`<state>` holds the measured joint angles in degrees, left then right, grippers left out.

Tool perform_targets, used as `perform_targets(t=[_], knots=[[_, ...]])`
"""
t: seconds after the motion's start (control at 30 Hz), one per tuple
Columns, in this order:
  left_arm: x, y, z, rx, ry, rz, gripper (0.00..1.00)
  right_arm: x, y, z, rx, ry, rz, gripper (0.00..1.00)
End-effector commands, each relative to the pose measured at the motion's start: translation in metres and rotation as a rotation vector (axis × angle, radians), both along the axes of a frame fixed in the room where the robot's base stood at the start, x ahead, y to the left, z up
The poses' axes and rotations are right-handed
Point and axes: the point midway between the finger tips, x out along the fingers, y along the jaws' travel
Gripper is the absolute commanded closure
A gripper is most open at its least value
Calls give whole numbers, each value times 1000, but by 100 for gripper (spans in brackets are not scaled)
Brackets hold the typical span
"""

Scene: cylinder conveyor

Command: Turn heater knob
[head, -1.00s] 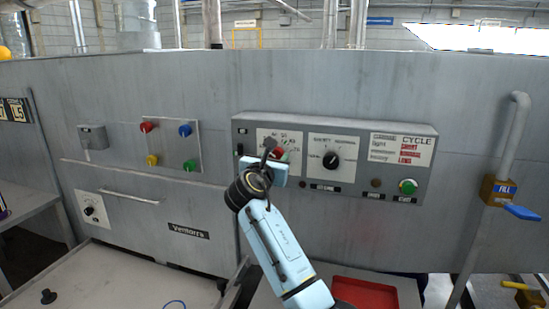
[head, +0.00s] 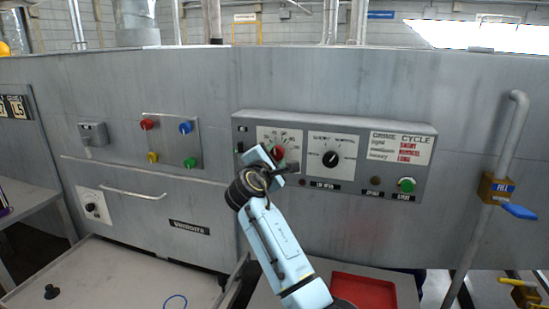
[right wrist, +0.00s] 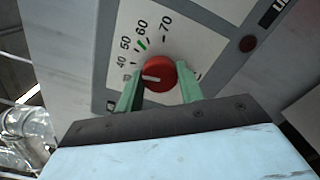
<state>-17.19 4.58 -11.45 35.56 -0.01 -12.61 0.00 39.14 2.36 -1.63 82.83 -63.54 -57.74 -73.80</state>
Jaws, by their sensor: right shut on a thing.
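The red heater knob (head: 277,152) is on a white dial plate at the left of the control panel. In the right wrist view the knob (right wrist: 158,72) has a white pointer line aimed left, near the lower numbers by the 40. A green mark (right wrist: 142,43) lies on the scale between 50 and 60. My right gripper (right wrist: 159,88) has its two green fingers closed against opposite sides of the knob. In the head view my right gripper (head: 279,160) is tilted and partly covers the dial. My left gripper is not in view.
A black knob (head: 330,159) on a second dial and a green button (head: 407,185) are to the right on the panel (head: 435,150). A red tray (head: 364,292) lies below. A pipe with a blue-handled valve (head: 520,212) stands at the far right.

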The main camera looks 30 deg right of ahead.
Motion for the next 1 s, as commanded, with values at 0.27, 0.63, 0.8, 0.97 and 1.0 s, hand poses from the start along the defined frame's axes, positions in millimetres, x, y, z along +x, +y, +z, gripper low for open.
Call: perform_targets(t=[0.27, 0.63, 0.8, 0.97, 1.0], knots=[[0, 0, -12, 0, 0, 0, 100, 0, 0, -3, 172, -197, 1, 86], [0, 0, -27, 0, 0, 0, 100, 0, 0, -2, 349, -405, 0, 86], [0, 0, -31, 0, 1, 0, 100, 0, 1, -2, 396, -460, 1, 86], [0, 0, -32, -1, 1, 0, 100, 0, 1, -2, 422, -488, 0, 86], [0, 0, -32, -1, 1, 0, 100, 0, 1, -2, 425, -493, 0, 86]])
